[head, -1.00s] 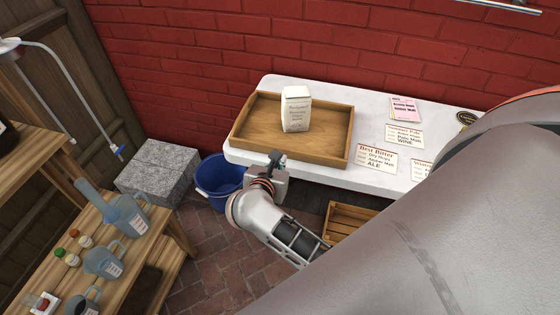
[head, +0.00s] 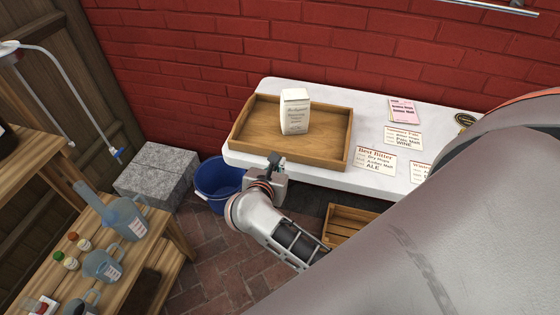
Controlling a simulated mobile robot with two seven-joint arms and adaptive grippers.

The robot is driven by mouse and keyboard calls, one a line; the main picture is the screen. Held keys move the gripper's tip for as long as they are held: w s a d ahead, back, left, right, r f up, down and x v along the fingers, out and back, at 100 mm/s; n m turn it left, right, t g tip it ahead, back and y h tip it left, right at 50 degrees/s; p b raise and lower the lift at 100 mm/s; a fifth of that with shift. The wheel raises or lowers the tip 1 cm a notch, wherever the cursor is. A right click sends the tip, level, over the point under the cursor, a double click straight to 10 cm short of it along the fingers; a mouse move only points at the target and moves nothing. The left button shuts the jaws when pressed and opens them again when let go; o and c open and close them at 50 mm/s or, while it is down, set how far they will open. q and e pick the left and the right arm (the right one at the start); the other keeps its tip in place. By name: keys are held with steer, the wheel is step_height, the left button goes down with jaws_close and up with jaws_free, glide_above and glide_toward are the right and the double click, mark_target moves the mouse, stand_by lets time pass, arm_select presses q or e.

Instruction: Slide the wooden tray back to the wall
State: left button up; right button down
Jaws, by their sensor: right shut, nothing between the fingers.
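The wooden tray (head: 330,158) lies on the left part of the white table, with a gap of table top behind it before the red brick wall (head: 330,45). A white carton (head: 295,112) stands upright inside the tray. My right gripper (head: 274,160) is shut and empty at the tray's front edge, left of its middle. I cannot tell whether the fingertips touch the tray. My left gripper is not in view.
Label cards (head: 376,160) and a pink card (head: 402,111) lie on the table (head: 395,187) right of the tray. A blue bucket (head: 213,185) and grey block (head: 157,178) stand on the floor. A wooden bench (head: 150,245) with jugs is at the left.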

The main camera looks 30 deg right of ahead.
mark_target(292, 125)
steer(key=shift+d, duration=0.1)
